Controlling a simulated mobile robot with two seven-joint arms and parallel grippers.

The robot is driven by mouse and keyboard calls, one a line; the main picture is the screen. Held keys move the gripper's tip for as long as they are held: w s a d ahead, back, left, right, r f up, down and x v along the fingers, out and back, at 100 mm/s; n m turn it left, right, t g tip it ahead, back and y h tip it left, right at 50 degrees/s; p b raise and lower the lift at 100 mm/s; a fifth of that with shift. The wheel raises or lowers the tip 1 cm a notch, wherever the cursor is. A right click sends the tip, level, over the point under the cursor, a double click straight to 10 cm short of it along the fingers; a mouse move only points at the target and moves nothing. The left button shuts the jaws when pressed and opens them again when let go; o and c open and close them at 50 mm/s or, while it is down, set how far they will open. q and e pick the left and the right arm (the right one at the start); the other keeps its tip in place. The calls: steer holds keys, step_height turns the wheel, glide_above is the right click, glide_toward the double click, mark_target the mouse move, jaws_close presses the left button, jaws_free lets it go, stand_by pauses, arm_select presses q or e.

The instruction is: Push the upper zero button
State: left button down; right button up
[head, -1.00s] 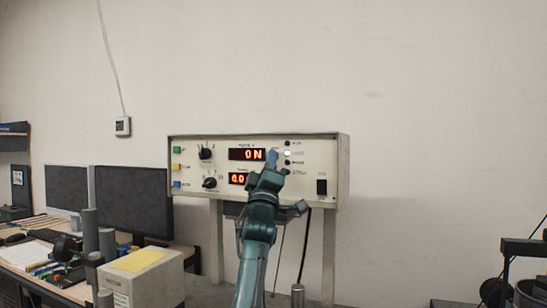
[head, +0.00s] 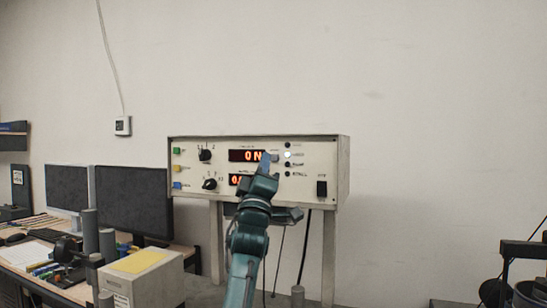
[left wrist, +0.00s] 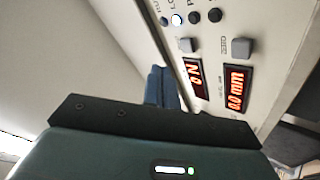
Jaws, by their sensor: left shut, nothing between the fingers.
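The white instrument panel (head: 225,180) stands against the wall. In the left wrist view my fingers (left wrist: 159,84) appear apart from the button. The lower display (head: 237,179) is partly hidden by my gripper. My right gripper is out of view.
A second grey button (left wrist: 242,47) sits beside the lower display in the left wrist view. Monitors (head: 133,202) and a box (head: 140,278) stand left.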

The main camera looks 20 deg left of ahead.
arm_select(q)
steer(key=shift+s+d, duration=0.1)
steer(key=shift+s, duration=1.1)
